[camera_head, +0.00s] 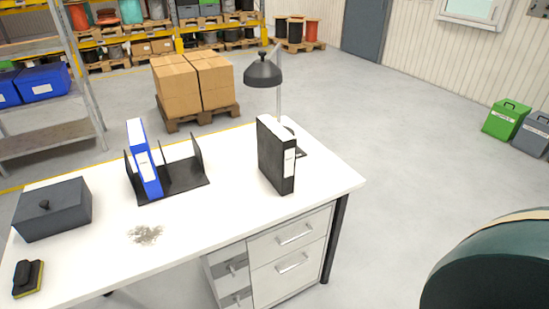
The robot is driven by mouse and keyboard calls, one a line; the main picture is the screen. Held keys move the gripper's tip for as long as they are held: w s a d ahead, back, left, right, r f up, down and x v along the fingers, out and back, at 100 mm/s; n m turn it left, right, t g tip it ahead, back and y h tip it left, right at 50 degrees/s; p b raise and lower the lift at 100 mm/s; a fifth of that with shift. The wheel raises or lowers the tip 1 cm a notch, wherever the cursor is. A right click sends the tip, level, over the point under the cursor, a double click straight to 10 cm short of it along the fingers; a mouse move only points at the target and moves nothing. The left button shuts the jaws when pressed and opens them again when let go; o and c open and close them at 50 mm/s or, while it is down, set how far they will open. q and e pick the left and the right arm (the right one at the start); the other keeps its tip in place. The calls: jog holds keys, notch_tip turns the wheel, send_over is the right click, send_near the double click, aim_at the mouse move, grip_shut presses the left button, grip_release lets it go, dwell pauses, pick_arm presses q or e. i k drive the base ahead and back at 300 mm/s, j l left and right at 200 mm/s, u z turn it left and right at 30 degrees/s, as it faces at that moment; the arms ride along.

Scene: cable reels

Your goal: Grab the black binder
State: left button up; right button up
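A black binder (272,155) with a white spine label stands upright on the right part of the white desk (225,215), in front of the lamp. No gripper holds it. Neither of my grippers shows in the head view.
A black rack (185,175) holding a blue binder (143,158) stands left of the black binder. A black lamp (263,73) is close behind it. A dark box (53,208) and a brush (28,278) are at the desk's left. A dark green rounded object (495,265) fills the lower right.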

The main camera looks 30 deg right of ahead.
aim_at(276, 146)
jog(key=l+z, duration=0.3)
jog(key=l, duration=1.65)
